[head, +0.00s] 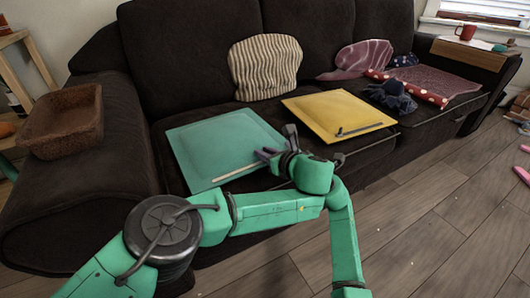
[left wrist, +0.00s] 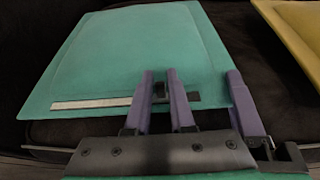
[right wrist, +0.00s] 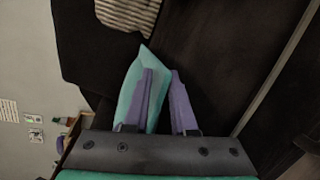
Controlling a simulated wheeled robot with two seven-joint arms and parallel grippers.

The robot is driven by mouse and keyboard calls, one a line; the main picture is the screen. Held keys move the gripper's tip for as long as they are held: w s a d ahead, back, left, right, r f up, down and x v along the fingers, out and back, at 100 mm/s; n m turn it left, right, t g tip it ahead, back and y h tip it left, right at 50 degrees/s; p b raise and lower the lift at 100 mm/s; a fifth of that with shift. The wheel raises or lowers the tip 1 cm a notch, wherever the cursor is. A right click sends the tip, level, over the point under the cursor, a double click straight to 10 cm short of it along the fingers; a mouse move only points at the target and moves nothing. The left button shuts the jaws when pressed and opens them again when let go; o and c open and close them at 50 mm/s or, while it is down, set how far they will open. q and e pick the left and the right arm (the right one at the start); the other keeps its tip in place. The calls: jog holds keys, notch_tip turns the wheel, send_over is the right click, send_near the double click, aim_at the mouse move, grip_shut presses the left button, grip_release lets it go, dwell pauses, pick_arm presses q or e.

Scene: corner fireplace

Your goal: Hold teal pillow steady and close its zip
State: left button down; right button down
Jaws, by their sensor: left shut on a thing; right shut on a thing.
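The teal pillow (head: 215,142) lies flat on the left sofa seat. Its zip runs along the front edge, a pale strip (left wrist: 92,103) on the left and a short dark stretch (left wrist: 187,98) at the right. My left gripper (left wrist: 160,74) is shut on the dark zip slider (left wrist: 159,90) between its purple fingers, near the zip's right end. My right gripper (right wrist: 162,74) is shut on the pillow's right front corner (right wrist: 133,83); one of its fingers shows at that corner in the left wrist view. In the head view my wrists partly hide this corner.
A yellow pillow (head: 335,112) with a dark zip lies just right. A striped cushion (head: 265,68) leans on the backrest. Purple and spotted cushions (head: 362,57) and a dark navy item (head: 392,95) lie farther right. A brown basket (head: 65,122) sits on the left armrest. The wooden floor (head: 430,240) is mostly clear.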

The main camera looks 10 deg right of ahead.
aim_at(205, 170)
pick_arm(q)
jog(key=shift+a, duration=0.1)
pick_arm(e)
jog(key=shift+f, duration=0.2)
dwell(0.6)
pick_arm(q)
jog(key=shift+s+a+f, duration=0.1)
jog(key=shift+a+f, duration=0.05)
jog(key=shift+a, duration=0.15)
jog(key=s+a, duration=0.2)
jog(key=a, duration=0.3)
jog(key=s+a, duration=0.1)
jog(key=a, duration=0.4)
jog(key=s+a, duration=0.2)
jog(key=a, duration=0.3)
jog(key=shift+s, duration=0.35)
pick_arm(e)
jog(key=shift+d, duration=0.1)
pick_arm(q)
jog(key=c, duration=0.8)
grip_release()
pick_arm(e)
jog(key=shift+r, duration=0.1)
pick_arm(q)
jog(key=shift+o, duration=0.2)
